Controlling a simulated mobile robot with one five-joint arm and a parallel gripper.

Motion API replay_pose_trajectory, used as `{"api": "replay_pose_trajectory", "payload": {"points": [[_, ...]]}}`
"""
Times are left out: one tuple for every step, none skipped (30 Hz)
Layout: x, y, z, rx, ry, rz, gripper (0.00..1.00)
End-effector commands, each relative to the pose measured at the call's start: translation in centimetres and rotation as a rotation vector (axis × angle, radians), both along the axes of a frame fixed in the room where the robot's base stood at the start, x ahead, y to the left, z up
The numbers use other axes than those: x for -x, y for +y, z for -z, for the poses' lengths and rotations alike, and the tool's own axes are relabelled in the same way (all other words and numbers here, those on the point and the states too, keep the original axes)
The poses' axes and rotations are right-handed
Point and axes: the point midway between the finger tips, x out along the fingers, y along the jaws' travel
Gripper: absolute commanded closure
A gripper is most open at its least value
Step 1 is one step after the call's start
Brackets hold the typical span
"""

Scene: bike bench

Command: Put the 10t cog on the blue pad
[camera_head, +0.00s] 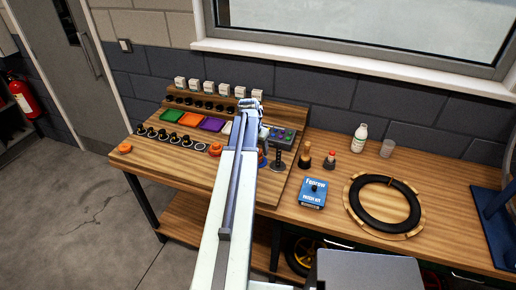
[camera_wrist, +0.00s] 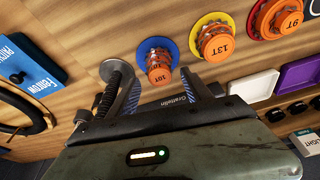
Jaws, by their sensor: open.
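An orange cog (camera_wrist: 158,68), whose label looks like 10T but is small, sits on a round blue pad (camera_wrist: 146,45) in the wrist view. In the head view the blue pad (camera_head: 262,160) is mostly hidden behind my arm. My gripper (camera_wrist: 162,82) is open and empty, with its two fingers spread either side of the cog's near end. I cannot tell whether they touch it. In the head view the gripper's fingers are hidden by my arm.
An orange 13T cog (camera_wrist: 218,44) on a yellow disc and a 9T cog (camera_wrist: 280,18) on a red disc stand to the right. A black post (camera_wrist: 114,72) is close by the left finger. White (camera_wrist: 254,85) and purple (camera_wrist: 299,73) trays lie right. A blue patch kit (camera_head: 313,193) lies apart.

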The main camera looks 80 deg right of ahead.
Motion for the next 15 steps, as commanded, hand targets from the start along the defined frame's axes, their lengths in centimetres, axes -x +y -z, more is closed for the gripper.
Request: {"api": "replay_pose_trajectory", "payload": {"points": [[-0.1, 0.2, -1.4, 0.0, 0.0, 0.0, 0.42], [-0.1, 0.4, -1.9, 0.0, 0.0, 0.0, 0.42], [-0.2, 0.5, -2.7, 0.0, 0.0, -0.001, 0.42], [-0.2, 0.7, -3.4, 0.0, 0.0, -0.001, 0.42], [-0.3, 0.9, -4.0, 0.0, 0.0, -0.001, 0.42], [-0.4, 1.1, -5.0, 0.0, 0.0, -0.001, 0.42], [-0.4, 1.3, -5.7, 0.0, 0.0, -0.001, 0.42], [-0.5, 1.5, -6.4, 0.0, 0.0, -0.001, 0.42], [-0.6, 1.7, -7.4, 0.0, 0.0, -0.001, 0.42], [-0.6, 1.9, -8.1, 0.0, 0.0, -0.001, 0.42], [-0.6, 2.0, -8.7, 0.0, 0.0, 0.0, 0.42], [-0.7, 2.2, -9.5, 0.0, 0.001, 0.001, 0.42], [-0.7, 2.4, -10.0, 0.0, 0.001, 0.001, 0.42], [-0.8, 2.5, -10.4, 0.0, 0.001, 0.001, 0.42], [-0.8, 2.6, -10.8, 0.0, 0.001, 0.001, 0.42]]}}
